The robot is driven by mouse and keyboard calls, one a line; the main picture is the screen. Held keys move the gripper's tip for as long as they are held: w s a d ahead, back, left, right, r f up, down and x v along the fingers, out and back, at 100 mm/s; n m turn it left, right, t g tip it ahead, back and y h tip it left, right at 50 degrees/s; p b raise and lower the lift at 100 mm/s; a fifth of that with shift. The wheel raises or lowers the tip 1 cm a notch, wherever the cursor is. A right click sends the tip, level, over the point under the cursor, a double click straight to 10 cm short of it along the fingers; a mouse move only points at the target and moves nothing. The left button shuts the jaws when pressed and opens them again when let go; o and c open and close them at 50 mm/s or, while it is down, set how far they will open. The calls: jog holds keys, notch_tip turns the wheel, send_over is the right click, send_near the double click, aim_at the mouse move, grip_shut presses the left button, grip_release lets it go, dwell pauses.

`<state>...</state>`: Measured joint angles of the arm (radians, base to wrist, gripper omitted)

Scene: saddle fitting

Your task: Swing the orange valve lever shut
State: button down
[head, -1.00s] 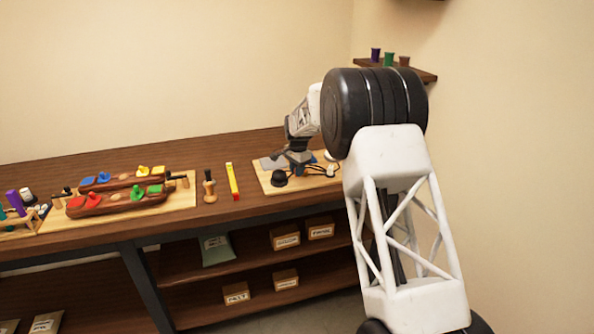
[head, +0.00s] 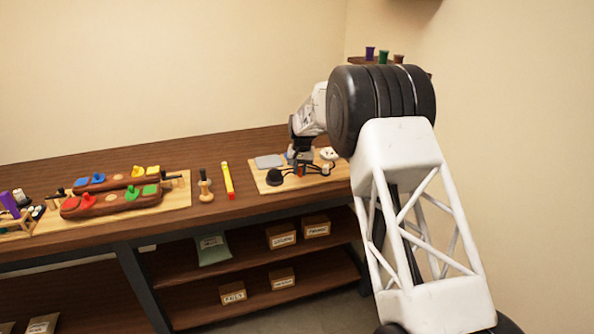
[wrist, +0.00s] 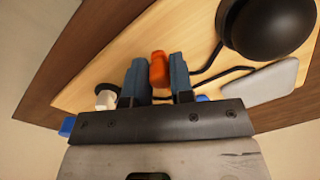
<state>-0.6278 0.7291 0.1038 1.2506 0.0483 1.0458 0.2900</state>
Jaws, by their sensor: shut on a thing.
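The orange valve lever (wrist: 158,70) shows in the wrist view between the two blue fingers of my gripper (wrist: 156,82). My gripper is shut on it, with a finger against each side. The lever stands over the light wooden board (wrist: 110,68). In the head view my gripper (head: 300,166) is low over the board (head: 268,185) at the right end of the bench, and a small bit of orange shows at its fingertips. The valve's body under the lever is mostly hidden by my gripper.
A black dome (wrist: 268,28) with dark cables and a grey plate (wrist: 262,82) sit on the same board. A white piece (wrist: 106,98) lies left of my fingers. On the bench stand a yellow bar (head: 228,180), a wooden-handled tool (head: 205,186) and a board of coloured knobs (head: 110,203).

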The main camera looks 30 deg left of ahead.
jog(key=shift+w+d+n, duration=0.25)
jog(key=shift+d+n, duration=0.05)
jog(key=shift+n, duration=0.6)
jog(key=shift+w+d+n, duration=0.25)
jog(key=shift+n, duration=0.65)
jog(key=c, duration=1)
grip_release()
notch_tip(320, 180, up, 8)
jog(key=shift+d, duration=0.2)
jog(key=shift+w+f, duration=0.1)
